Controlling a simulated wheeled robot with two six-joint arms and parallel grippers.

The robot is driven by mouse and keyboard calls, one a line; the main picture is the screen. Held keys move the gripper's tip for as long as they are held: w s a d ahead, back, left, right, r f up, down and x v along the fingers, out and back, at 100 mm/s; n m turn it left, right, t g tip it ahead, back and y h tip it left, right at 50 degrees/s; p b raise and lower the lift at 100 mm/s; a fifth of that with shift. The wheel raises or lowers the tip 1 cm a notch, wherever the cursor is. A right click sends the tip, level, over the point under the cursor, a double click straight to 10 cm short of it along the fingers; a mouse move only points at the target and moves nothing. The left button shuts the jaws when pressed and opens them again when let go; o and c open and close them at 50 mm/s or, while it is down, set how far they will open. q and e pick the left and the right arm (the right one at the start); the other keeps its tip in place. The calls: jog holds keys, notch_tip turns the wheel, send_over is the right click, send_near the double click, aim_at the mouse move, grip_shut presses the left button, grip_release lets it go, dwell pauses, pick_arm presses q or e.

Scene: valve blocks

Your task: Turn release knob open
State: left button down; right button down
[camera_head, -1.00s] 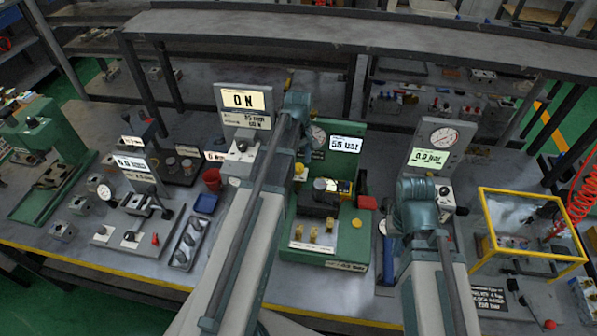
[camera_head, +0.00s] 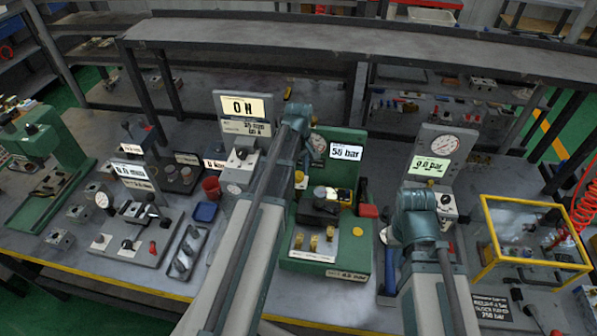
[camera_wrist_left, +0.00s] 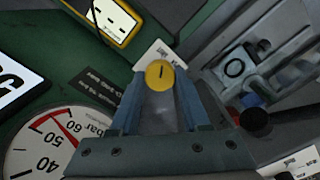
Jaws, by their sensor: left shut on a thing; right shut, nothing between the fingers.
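A round yellow knob (camera_wrist_left: 160,75) with a dark line mark sits between the blue fingertips of my left gripper (camera_wrist_left: 158,88) in the left wrist view. The gripper is shut on it. A yellow knob also shows beside my left arm in the head view (camera_head: 299,176), at the left of the green test stand (camera_head: 357,250). My left fingers are hard to make out there. A dial gauge (camera_wrist_left: 50,145) with a red needle stands close to the left gripper. The stand's white display (camera_head: 346,152) reads about 58 bar. My right gripper is hidden behind my right arm in the head view.
A grey gauge panel (camera_head: 436,152) stands right of the green stand. A yellow-framed clear box (camera_head: 527,205) is further right. A grey force-display block (camera_head: 243,105), a red cup (camera_head: 211,187) and a blue tray (camera_head: 205,212) are at left. A shelf (camera_head: 330,45) spans the back.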

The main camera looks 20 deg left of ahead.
pick_arm(q)
jog(key=m, duration=0.3)
jog(key=shift+m, duration=0.4)
jog(key=m, duration=0.3)
jog(key=shift+m, duration=0.3)
jog(key=m, duration=0.6)
jog(key=shift+m, duration=0.4)
jog(key=shift+s, duration=0.1)
jog(key=shift+c, duration=1.9)
grip_release()
